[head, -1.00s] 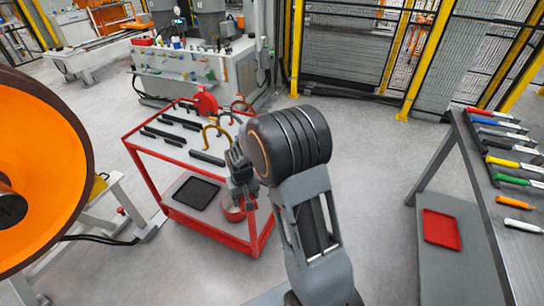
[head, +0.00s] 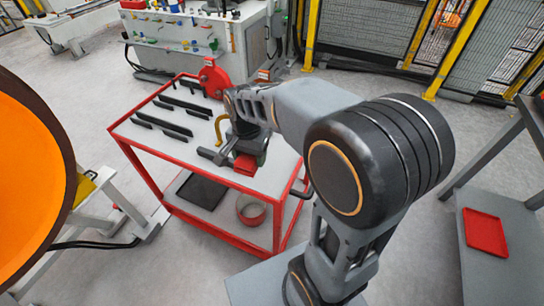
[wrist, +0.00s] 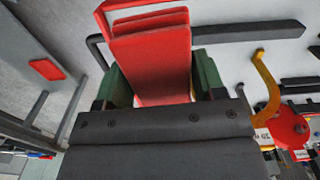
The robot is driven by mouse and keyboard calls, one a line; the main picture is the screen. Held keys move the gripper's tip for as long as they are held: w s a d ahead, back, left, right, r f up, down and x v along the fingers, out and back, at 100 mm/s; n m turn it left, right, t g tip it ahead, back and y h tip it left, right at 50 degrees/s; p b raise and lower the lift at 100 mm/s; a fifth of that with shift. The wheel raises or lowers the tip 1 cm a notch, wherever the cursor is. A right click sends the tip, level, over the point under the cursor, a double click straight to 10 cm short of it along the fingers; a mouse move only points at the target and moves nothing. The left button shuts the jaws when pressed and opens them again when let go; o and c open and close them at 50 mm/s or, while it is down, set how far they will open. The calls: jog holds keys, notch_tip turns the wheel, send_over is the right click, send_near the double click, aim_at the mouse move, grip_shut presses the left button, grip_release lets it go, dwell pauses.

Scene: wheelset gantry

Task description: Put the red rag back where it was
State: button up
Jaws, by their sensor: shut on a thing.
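The red rag (wrist: 150,60) is a folded, flat red piece between the two green-padded fingers of my gripper (wrist: 162,82) in the wrist view. In the head view, the rag (head: 244,165) shows at the lower end of my gripper (head: 246,152), over the near right part of the red cart's (head: 180,151) pale top. My gripper is shut on the rag. I cannot tell whether the rag touches the cart top. My arm covers the cart's right rear part.
Several black bars (head: 182,107), a yellow curved tool (head: 219,128) and a red round device (head: 212,77) are on the cart top. A black tray (head: 202,191) and a red bowl (head: 251,210) stand on its lower shelf. A grey bench with a red tray (head: 485,232) stands right.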

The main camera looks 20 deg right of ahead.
jog(key=w+d+f+p, duration=0.1)
jog(key=w+d+f, duration=0.3)
jog(key=d, duration=0.4)
send_over(278, 162)
jog(key=f, duration=0.4)
jog(key=shift+s+a+f+p, duration=0.1)
jog(key=shift+a+f+p, duration=0.1)
jog(key=shift+a+p, duration=0.15)
jog(key=shift+w+d+f, duration=0.2)
jog(key=shift+d+f, duration=0.2)
jog(key=shift+f, duration=1.7)
